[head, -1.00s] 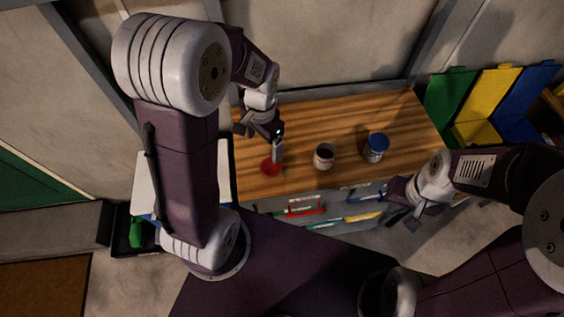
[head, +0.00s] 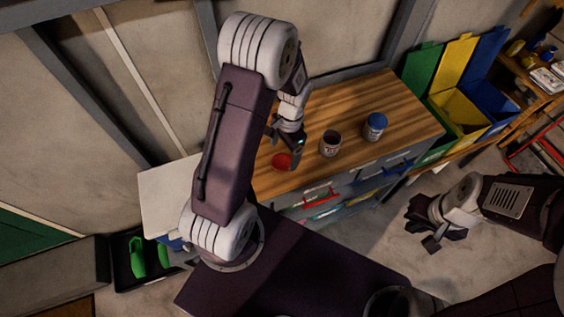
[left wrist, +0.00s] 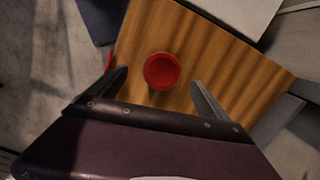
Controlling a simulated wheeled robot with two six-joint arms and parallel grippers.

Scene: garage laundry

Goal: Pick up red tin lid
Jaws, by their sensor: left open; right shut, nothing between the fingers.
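The red tin lid (head: 281,161) lies flat on the wooden top of the cabinet, near its front left part. In the left wrist view the red tin lid (left wrist: 161,70) shows as a round red disc between and beyond the two fingers. My left gripper (head: 291,151) is open and empty, close above the lid and partly over it in the head view. In the left wrist view its fingers (left wrist: 160,88) stand wide apart, one on each side of the lid. My right gripper (head: 424,228) is shut and empty, away from the cabinet over the floor.
An open tin (head: 330,144) and a tin with a blue lid (head: 375,127) stand right of the red lid on the wooden top (head: 393,104). Yellow (head: 457,109), green and blue bins stand right of the cabinet. The back right of the top is clear.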

